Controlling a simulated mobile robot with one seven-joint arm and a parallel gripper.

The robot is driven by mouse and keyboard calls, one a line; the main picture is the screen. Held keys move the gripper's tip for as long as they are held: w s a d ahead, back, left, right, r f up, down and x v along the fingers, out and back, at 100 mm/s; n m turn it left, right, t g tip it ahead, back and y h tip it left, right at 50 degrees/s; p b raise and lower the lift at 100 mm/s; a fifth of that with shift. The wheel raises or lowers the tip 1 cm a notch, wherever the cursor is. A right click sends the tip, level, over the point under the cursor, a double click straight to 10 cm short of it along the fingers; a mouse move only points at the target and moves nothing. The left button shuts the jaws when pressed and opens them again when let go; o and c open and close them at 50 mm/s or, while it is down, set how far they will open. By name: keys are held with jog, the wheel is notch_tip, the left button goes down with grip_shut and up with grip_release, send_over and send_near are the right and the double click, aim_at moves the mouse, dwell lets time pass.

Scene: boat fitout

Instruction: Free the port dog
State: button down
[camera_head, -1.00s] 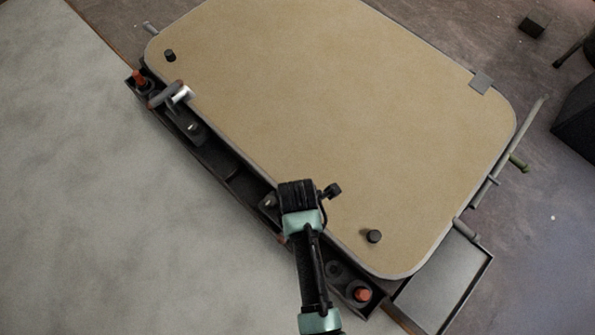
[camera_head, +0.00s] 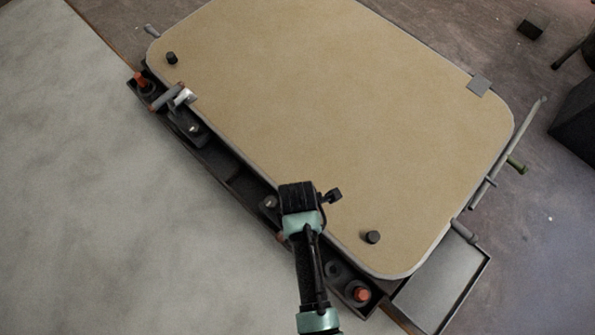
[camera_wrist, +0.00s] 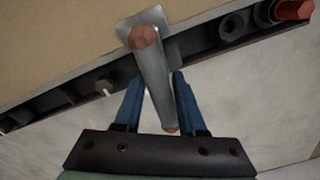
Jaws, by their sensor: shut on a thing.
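The tan hatch panel (camera_head: 330,120) has a dog at each end of its lower-left edge. One dog (camera_head: 168,97), with a grey handle and bright metal piece, shows at upper left in the head view, clear of my gripper. The other dog is hidden below my wrist there. In the wrist view this dog (camera_wrist: 150,62) is a grey lever with a reddish hex pivot on a metal plate. It runs from the panel edge across the dark channel. My gripper (camera_wrist: 157,80) is shut on the lever, one blue finger at each side. I cannot tell which dog is port.
A dark channel (camera_head: 229,172) with several compartments and red-capped fittings runs along the panel edge. Black knobs (camera_head: 372,237) stand on the panel. A grey tray (camera_head: 440,283) is at lower right. The pale surface (camera_head: 110,200) at left is clear.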

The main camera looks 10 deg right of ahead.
jog(key=m+p, duration=0.3)
jog(key=shift+r+p, duration=0.3)
jog(key=m+p, duration=0.3)
jog(key=m, duration=0.2)
jog(key=shift+f+m+p, duration=0.15)
jog(key=shift+m+p, duration=0.25)
jog(key=m+p, duration=0.2)
jog(key=m, duration=0.2)
jog(key=shift+f+m+p, duration=0.15)
jog(key=shift+m+p, duration=0.4)
jog(key=shift+m, duration=1.55)
jog(key=c, duration=0.5)
grip_release()
